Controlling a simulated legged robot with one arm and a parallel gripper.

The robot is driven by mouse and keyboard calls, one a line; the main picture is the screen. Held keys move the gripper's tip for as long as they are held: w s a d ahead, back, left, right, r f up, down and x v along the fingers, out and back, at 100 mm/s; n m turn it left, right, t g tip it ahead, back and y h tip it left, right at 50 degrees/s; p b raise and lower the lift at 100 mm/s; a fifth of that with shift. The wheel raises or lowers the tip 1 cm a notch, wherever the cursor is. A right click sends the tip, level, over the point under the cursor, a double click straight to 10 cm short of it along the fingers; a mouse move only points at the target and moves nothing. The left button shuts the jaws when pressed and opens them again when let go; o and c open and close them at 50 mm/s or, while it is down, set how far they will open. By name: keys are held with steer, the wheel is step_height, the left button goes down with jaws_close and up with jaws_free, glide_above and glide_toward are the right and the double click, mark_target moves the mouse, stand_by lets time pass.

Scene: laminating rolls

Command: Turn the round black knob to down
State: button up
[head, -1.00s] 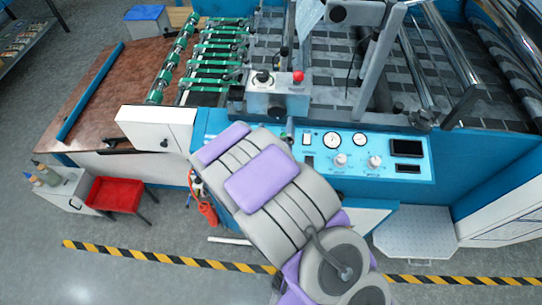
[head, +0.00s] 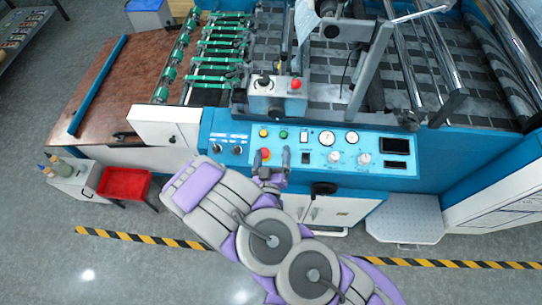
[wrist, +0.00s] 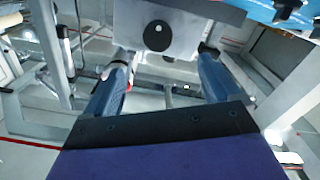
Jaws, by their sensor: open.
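The round black knob (wrist: 158,35) is on the front of a white box, ahead of my gripper (wrist: 163,60) in the wrist view. A small light mark shows at its centre. The two blue fingers are open, one to each side and below the knob in the picture. There is clear space between them, and they do not appear to touch the knob.
The blue control panel (head: 400,172) with gauges and buttons lies right of the white box. Black knobs (wrist: 285,8) on a blue panel show at the wrist view's upper right. A red stool (head: 122,183) stands below left. The floor (head: 100,270) in front is open.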

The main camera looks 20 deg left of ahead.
steer(key=shift+p+v, duration=0.35)
steer(key=shift+v, duration=0.7)
steer(key=shift+f, duration=0.1)
